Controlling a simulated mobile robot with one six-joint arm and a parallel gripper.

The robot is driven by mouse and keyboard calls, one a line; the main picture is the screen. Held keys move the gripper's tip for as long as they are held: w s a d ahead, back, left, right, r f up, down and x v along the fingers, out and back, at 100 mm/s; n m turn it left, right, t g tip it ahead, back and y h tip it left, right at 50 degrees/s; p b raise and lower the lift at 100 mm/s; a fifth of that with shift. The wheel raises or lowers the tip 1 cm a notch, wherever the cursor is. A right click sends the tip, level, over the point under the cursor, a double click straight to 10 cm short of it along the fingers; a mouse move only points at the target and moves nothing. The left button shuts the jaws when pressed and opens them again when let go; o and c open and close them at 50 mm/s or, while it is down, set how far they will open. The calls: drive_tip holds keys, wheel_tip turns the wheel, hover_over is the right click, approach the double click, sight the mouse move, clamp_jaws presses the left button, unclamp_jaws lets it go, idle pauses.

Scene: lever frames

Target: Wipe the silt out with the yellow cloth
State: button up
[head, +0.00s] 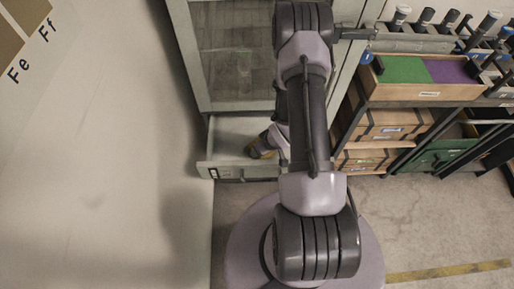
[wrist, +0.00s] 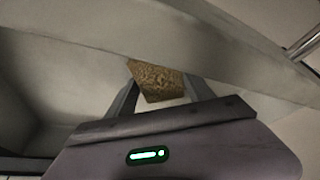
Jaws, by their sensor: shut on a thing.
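The yellow cloth (wrist: 156,78) shows in the wrist view as a mustard-brown patterned piece between the two fingers of my gripper (wrist: 162,90). My gripper is shut on it. In the head view my gripper (head: 266,143) reaches down into an open grey drawer (head: 228,160) at the foot of a cabinet, and a bit of yellow shows at its tip. The wrist view shows pale drawer walls (wrist: 215,45) close around the cloth. I cannot make out any silt; much of the drawer floor is hidden by my arm and gripper.
The grey cabinet (head: 184,55) with a glass front stands above the drawer. At the right, a rack holds wooden boxes (head: 425,92) and several dark-handled tools. The pale floor at the left is clear. A yellow line (head: 450,271) crosses the floor at lower right.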

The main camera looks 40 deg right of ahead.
sight(242, 151)
drive_tip(key=shift+s+d, duration=0.5)
drive_tip(key=shift+d, duration=0.25)
drive_tip(key=shift+s+d, duration=0.5)
drive_tip(key=shift+d, duration=0.25)
drive_tip(key=shift+f, duration=0.2)
drive_tip(key=shift+w+a+f+b, duration=0.1)
drive_tip(key=shift+w+a+b, duration=0.35)
drive_tip(key=shift+a, duration=0.45)
drive_tip(key=shift+w+a+b, duration=0.4)
drive_tip(key=shift+a, duration=0.45)
drive_tip(key=shift+w+a+b, duration=0.25)
drive_tip(key=shift+w+a, duration=0.4)
drive_tip(key=shift+a, duration=0.3)
drive_tip(key=shift+w+a+b, duration=0.25)
drive_tip(key=shift+w+a, duration=0.4)
drive_tip(key=shift+a, duration=0.25)
drive_tip(key=shift+w+a+b, duration=0.25)
drive_tip(key=shift+w+a, duration=0.4)
drive_tip(key=shift+a, duration=0.3)
drive_tip(key=shift+c, duration=0.6)
drive_tip(key=shift+r, duration=0.2)
wheel_tip(242, 151, up, 6)
drive_tip(key=p, duration=0.4)
drive_tip(key=shift+w+d+r, duration=0.1)
drive_tip(key=shift+w+d, duration=0.05)
